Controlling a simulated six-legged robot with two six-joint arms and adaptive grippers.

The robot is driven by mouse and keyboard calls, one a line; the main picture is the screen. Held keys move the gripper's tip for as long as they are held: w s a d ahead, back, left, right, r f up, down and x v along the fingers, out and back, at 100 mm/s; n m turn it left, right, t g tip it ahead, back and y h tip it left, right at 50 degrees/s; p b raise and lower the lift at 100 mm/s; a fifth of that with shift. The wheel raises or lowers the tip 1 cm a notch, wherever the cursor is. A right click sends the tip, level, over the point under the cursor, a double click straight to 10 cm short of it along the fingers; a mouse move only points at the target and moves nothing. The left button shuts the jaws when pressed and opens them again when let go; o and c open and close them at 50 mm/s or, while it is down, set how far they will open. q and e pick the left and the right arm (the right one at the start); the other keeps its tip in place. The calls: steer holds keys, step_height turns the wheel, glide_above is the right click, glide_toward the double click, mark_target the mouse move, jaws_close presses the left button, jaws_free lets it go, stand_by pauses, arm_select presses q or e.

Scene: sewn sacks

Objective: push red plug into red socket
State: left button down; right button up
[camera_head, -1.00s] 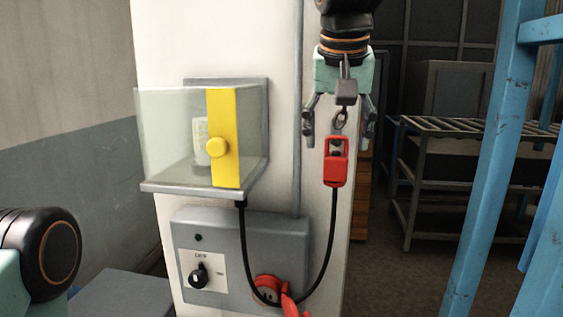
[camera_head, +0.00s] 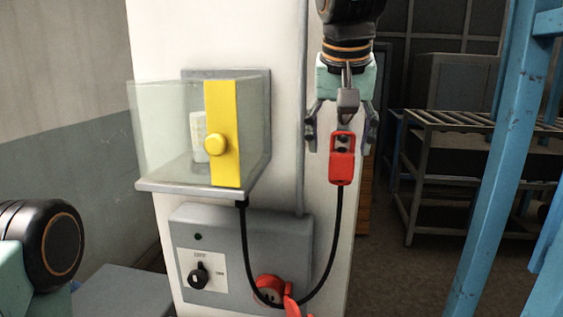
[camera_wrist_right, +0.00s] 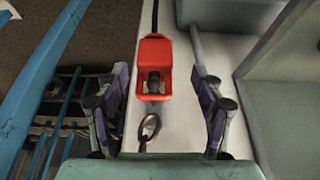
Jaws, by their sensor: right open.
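The red plug (camera_head: 342,170) is a red block with a dark recess, upright on the end of a black cable in front of the white column. My right gripper (camera_head: 340,148) is open above it, with one finger on each side of the plug's upper end and gaps between. In the right wrist view the plug (camera_wrist_right: 153,52) lies between and beyond the fingertips of the gripper (camera_wrist_right: 160,75), untouched. The red socket (camera_head: 268,289) is low on the grey switch box, its red lid hanging open, partly crossed by the cable. My left gripper is out of view.
A clear box with a yellow strip and knob (camera_head: 217,145) juts out left of the plug. The grey switch box (camera_head: 235,225) has a rotary switch (camera_head: 198,276). A metal ring (camera_wrist_right: 149,126) shows between the fingers. Blue posts (camera_head: 505,150) and a rack (camera_head: 460,120) stand right.

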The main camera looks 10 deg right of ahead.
mark_target(343, 154)
steer(key=shift+w+a+f, duration=0.15)
steer(key=shift+f, duration=0.05)
steer(key=shift+s+d, duration=0.2)
steer(key=shift+d, duration=0.05)
steer(key=x, duration=0.4)
steer(key=shift+w+d+f+p, duration=0.15)
steer(key=shift+d+f+p, duration=0.05)
steer(key=shift+d+p, duration=0.15)
steer(key=shift+w+a+f, duration=0.1)
steer(key=shift+w+f, duration=0.25)
steer(key=shift+f, duration=0.05)
steer(key=shift+s+r, duration=0.2)
steer(key=shift+s, duration=0.2)
steer(key=shift+c, duration=0.3)
steer(key=shift+w+f, duration=0.15)
steer(key=shift+w, duration=0.2)
steer(key=c, duration=0.6)
steer(key=shift+s, duration=0.3)
steer(key=c, duration=0.5)
